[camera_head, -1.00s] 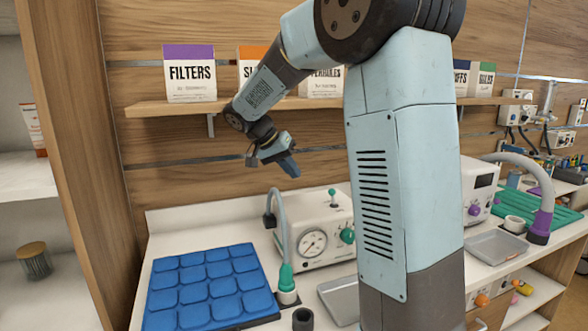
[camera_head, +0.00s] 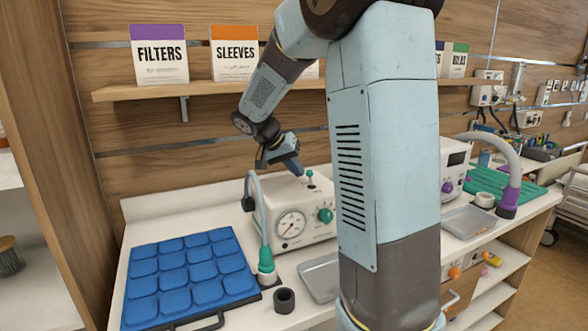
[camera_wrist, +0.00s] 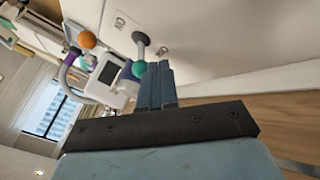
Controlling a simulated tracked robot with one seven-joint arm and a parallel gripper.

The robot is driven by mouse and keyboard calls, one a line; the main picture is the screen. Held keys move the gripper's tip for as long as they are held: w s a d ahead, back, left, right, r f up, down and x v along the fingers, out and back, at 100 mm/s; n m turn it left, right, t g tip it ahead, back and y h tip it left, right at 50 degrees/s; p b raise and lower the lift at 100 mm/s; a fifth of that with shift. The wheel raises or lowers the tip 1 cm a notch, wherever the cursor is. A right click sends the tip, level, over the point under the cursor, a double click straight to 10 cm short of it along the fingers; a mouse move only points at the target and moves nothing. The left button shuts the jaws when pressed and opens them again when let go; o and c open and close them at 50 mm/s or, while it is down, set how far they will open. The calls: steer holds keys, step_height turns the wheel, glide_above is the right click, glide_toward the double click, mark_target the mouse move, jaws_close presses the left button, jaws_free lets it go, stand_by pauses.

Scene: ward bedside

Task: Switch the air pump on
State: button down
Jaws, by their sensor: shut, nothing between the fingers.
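The air pump (camera_head: 290,240) is a white box with a round gauge (camera_head: 291,223) and a green knob (camera_head: 326,215) on its front. A small toggle lever with a green tip (camera_head: 309,174) stands on its top. My gripper (camera_head: 297,172) is shut and empty, pointing down just left of the lever in the head view. In the wrist view the lever's green ball (camera_wrist: 139,69) sits close beside the tips of my closed fingers (camera_wrist: 158,72). I cannot tell whether they touch. My arm hides the pump's right side.
A blue padded mat (camera_head: 187,278) lies left of the pump. A grey hose with a green end (camera_head: 266,265) and a dark ring (camera_head: 284,300) stand in front. A metal tray (camera_head: 321,277) is partly behind my arm. A shelf with boxes (camera_head: 236,54) hangs above.

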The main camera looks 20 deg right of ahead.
steer(key=shift+d, duration=0.15)
steer(key=shift+s+r+t, duration=0.1)
steer(key=shift+s+t, duration=0.1)
steer(key=shift+t, duration=0.1)
